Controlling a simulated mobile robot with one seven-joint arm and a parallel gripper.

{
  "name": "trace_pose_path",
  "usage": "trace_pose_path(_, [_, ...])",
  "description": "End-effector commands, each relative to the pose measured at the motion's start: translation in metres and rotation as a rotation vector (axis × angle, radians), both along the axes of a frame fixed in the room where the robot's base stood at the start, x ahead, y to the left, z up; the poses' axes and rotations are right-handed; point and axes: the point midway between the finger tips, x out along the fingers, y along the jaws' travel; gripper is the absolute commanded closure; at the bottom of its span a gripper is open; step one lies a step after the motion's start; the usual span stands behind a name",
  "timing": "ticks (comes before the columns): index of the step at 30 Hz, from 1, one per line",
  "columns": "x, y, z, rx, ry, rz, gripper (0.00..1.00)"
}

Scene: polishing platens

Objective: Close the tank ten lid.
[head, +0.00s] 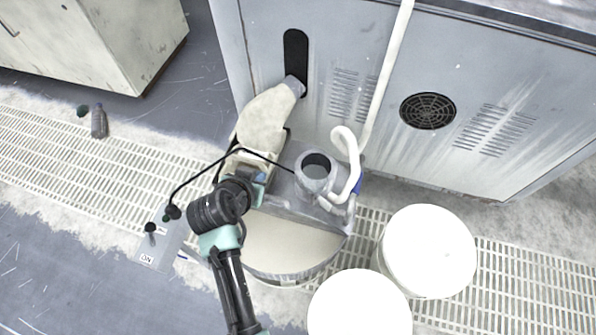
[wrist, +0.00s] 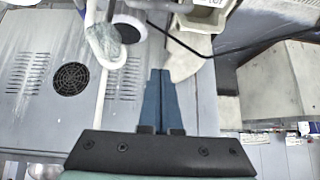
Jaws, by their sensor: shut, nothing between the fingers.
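The round tank (head: 292,272) stands on the floor grating in front of the grey cabinet. A grey cover with an upright pipe collar (head: 316,172) spans its back part. Its front half shows a smooth beige half-round surface (head: 295,243); I cannot tell whether this is a lid or the contents. A beige chute-like piece (head: 266,122) rises behind the tank towards the cabinet slot. My gripper (head: 262,178) is over the tank's back left side, partly hidden by my wrist. In the wrist view my gripper (wrist: 161,72) has its blue fingers together and empty.
Two white drums (head: 430,250) stand right of the tank. A white hose (head: 380,85) drops to the tank's right side. A black cable (head: 195,177) loops on the left to a grey control plate (head: 160,245). A bottle (head: 98,121) stands far left. The left floor is mostly clear.

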Motion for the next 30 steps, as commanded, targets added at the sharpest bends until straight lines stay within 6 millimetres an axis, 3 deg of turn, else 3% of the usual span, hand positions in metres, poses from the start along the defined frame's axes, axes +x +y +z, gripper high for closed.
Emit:
trace_pose_path(1, [-0.007, -0.001, -0.016, -0.014, 0.025, -0.003, 1.0])
trace_pose_path(6, [-0.008, -0.005, -0.03, -0.024, 0.044, -0.013, 1.0])
trace_pose_path(23, [0.052, -0.016, -0.102, -0.02, 0.041, -0.012, 1.0])
trace_pose_path(30, [0.02, -0.009, -0.109, -0.023, 0.04, -0.008, 1.0])
